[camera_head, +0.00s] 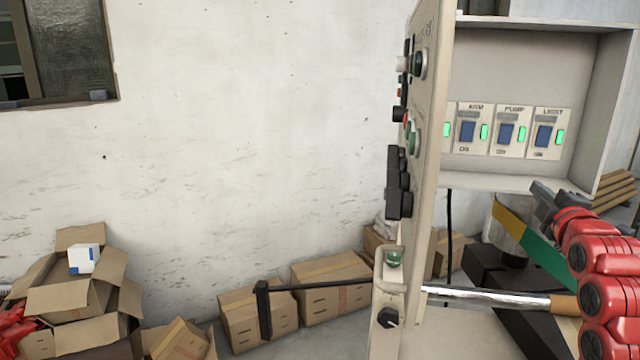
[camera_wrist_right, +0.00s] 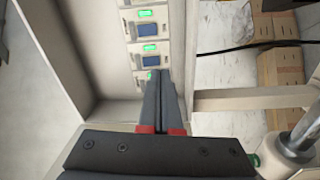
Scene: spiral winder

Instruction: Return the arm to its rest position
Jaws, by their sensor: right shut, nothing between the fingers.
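My right arm is red and comes in from the right in the head view. Its dark gripper (camera_head: 548,198) is in front of the lower right of an open beige switch box (camera_head: 520,60). In the right wrist view the gripper's two fingers (camera_wrist_right: 160,78) are together, empty, with their tips near the lowest visible switch. The box holds a row of switches (camera_head: 507,132) with blue rockers and lit green lamps; labels include PUMP and LIGHT. At the far left edge, a bit of red (camera_head: 15,322) shows, possibly my left arm; no left gripper shows.
The box's open door (camera_head: 425,120) carries knobs and buttons. A silver rod (camera_head: 490,297) and a black bar (camera_head: 320,286) lie low. Cardboard boxes (camera_head: 330,280) line the wall, with more boxes (camera_head: 80,300) at lower left.

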